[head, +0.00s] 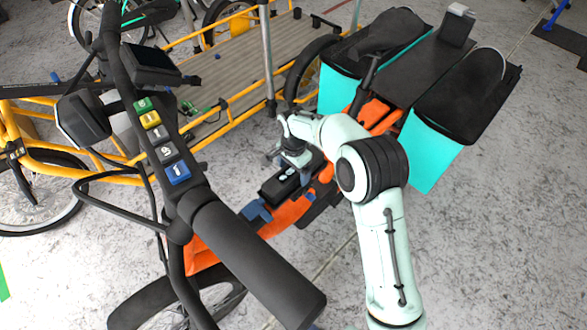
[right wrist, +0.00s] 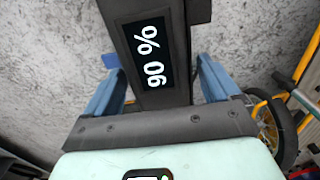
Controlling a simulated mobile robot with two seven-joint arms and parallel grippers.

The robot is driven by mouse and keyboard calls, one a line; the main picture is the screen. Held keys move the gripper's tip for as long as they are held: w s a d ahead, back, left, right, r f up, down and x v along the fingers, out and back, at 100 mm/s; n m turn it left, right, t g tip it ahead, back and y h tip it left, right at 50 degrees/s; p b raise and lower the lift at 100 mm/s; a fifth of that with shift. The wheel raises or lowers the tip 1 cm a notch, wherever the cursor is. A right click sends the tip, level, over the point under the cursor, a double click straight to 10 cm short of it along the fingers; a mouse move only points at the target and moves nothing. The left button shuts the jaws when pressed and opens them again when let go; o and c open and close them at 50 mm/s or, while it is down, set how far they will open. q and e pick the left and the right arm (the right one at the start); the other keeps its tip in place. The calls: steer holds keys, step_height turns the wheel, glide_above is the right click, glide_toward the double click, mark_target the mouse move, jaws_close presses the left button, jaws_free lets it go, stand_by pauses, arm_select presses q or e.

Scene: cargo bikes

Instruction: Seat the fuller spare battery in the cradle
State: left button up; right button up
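A black battery (head: 279,186) with a small lit display lies along the orange bike frame. In the right wrist view the battery (right wrist: 118,22) fills the middle, and its display appears to read 90 %. My right gripper (head: 292,163) is over the battery from above. In the right wrist view its blue fingers (right wrist: 158,85) stand on both sides of the battery; whether they press on it is unclear. Blue parts (head: 256,212) show on the frame at the battery's lower end. The cradle is mostly hidden, so I cannot tell whether the battery is fully seated. My left gripper is out of view.
Teal panniers (head: 428,150) flank the rear rack. A yellow cargo bike with a wooden deck (head: 225,62) stands behind. Concrete floor (head: 490,240) is clear at right.

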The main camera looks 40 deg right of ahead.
steer(key=shift+s+f, duration=0.1)
steer(key=shift+f, duration=0.1)
step_height(320, 180, up, 8)
steer(key=p, duration=0.2)
steer(key=shift+r+p, duration=0.25)
steer(key=shift+p, duration=0.05)
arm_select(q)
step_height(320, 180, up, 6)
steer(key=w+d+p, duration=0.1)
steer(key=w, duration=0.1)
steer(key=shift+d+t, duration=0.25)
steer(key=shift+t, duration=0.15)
arm_select(e)
step_height(320, 180, up, 5)
steer(key=shift+r, duration=0.1)
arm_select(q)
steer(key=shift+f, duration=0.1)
